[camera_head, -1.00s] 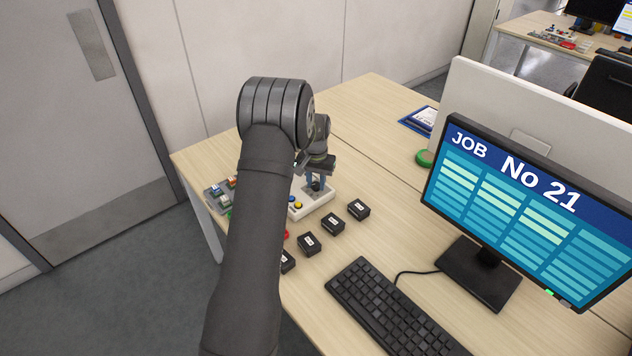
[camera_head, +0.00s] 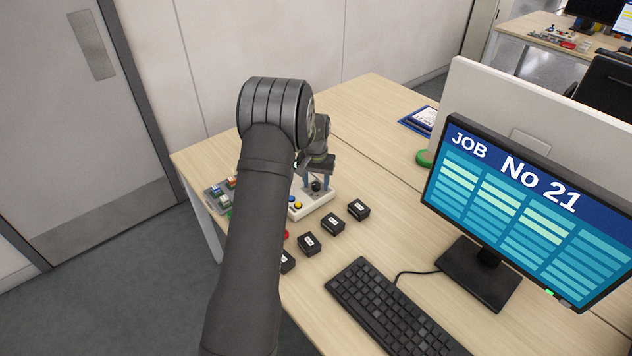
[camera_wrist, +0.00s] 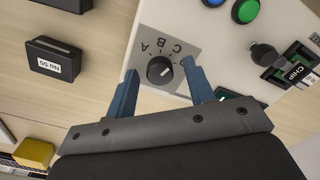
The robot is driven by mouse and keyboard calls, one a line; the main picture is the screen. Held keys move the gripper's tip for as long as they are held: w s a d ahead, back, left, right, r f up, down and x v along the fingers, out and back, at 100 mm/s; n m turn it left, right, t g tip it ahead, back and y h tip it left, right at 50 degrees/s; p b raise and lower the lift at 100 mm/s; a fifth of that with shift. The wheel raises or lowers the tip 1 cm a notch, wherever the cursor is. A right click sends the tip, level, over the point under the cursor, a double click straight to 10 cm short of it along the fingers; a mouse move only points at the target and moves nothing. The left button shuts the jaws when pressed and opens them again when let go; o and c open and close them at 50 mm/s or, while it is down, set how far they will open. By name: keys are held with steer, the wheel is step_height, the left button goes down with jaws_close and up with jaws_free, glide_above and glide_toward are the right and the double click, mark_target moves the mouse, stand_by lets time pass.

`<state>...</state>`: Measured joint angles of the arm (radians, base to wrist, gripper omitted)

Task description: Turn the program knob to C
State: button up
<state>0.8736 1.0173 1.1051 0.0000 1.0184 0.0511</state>
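The program knob (camera_wrist: 160,70) is a round black knob with a pale mark, on a grey plate (camera_wrist: 148,32) marked A, B and C. The letters appear upside down in the wrist view. I cannot tell for certain which letter the mark points at. My gripper (camera_wrist: 160,82) is open, with one blue finger on each side of the knob and visible gaps between. In the head view my gripper (camera_head: 317,180) is over the white control box (camera_head: 318,203), with the knob (camera_head: 316,187) showing dark between the fingers.
The box also carries a blue button (camera_wrist: 245,11), a green button and a black stick (camera_wrist: 265,55). Several black labelled blocks (camera_head: 333,223) stand beside it. A keyboard (camera_head: 390,310) and a monitor (camera_head: 520,215) are to the right. Bare desk lies behind the box.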

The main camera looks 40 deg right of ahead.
mark_target(316, 184)
step_height(316, 184, up, 17)
steer(key=shift+r, duration=0.2)
stand_by(0.3)
